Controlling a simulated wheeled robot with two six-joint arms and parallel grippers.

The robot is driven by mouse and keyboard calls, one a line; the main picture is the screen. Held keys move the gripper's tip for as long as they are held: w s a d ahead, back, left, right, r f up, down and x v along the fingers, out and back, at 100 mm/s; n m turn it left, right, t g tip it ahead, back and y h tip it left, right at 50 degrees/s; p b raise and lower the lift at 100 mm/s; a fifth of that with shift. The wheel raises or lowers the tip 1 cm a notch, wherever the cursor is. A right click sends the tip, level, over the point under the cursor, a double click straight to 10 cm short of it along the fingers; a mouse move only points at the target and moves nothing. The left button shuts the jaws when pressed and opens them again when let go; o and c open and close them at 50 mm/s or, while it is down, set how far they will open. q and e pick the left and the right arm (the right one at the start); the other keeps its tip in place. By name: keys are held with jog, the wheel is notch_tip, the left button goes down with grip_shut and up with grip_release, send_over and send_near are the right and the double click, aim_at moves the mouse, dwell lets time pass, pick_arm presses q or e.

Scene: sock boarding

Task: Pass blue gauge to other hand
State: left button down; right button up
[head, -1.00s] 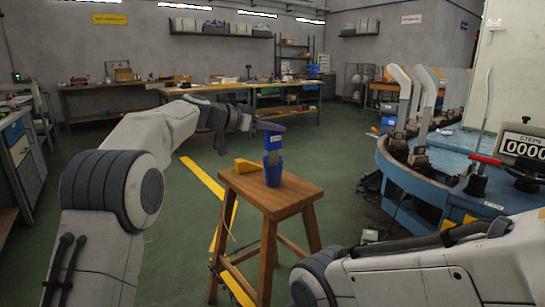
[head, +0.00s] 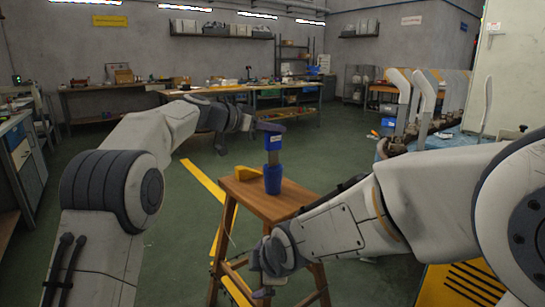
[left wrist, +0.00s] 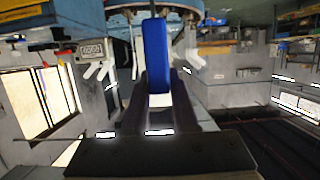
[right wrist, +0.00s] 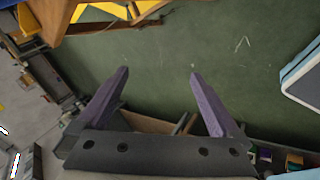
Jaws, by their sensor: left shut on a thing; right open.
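The blue gauge (head: 273,142) is upright at the tips of my left gripper (head: 268,127), above the stool. It also shows as a long blue bar between the fingers in the left wrist view (left wrist: 157,55). Below it in the head view a greyish-brown strip runs down into a blue cup (head: 272,181) on the wooden stool (head: 290,202). I cannot tell whether the strip is part of the gauge or stands in the cup. My right gripper (head: 260,280) is low, in front of the stool. The right wrist view shows its fingers apart and empty (right wrist: 159,73).
A yellow block (head: 247,173) lies on the stool left of the cup. A blue round machine with pale upright sock forms (head: 427,95) stands at the right, partly hidden by my right arm. Workbenches (head: 240,92) line the back wall. Green floor is open at the left.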

pick_arm(q)
notch_tip(320, 180, up, 2)
jog(key=shift+r+p, duration=0.1)
jog(key=shift+p, duration=0.75)
jog(key=shift+r+p, duration=0.75)
jog(key=shift+p, duration=0.1)
jog(key=shift+r, duration=0.1)
pick_arm(e)
jog(key=w+r+n+t+y, duration=0.1)
jog(key=w+r+n+t, duration=0.2)
jog(key=w+n, duration=0.3)
jog(key=w+r+n+t, duration=0.3)
jog(key=w+n, duration=0.3)
jog(key=w, duration=0.7)
jog(key=shift+r+y, duration=0.4)
jog(key=shift+r, duration=0.35)
